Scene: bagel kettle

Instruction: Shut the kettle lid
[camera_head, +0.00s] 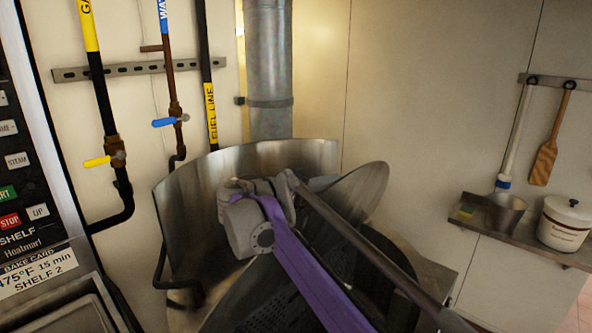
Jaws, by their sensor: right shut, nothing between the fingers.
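The kettle (240,163) is a large steel vessel with a tall curved back wall, low in the middle of the head view. A round dark metal disc, apparently its lid (365,190), stands tilted up at the right side, so the lid looks open. My right gripper (262,190) is at the end of the purple arm, over the kettle and left of the lid. It is shut and holds nothing. My arm hides much of the kettle and the lower lid; whether the gripper touches the lid, I cannot tell. My left gripper is not in view.
A long grey bar (365,245) slants across the kettle to the lower right. Pipes with valves (168,121) run down the left wall beside an oven panel (25,200). A right shelf (520,240) carries a metal pot (505,218) and a white crock (567,225).

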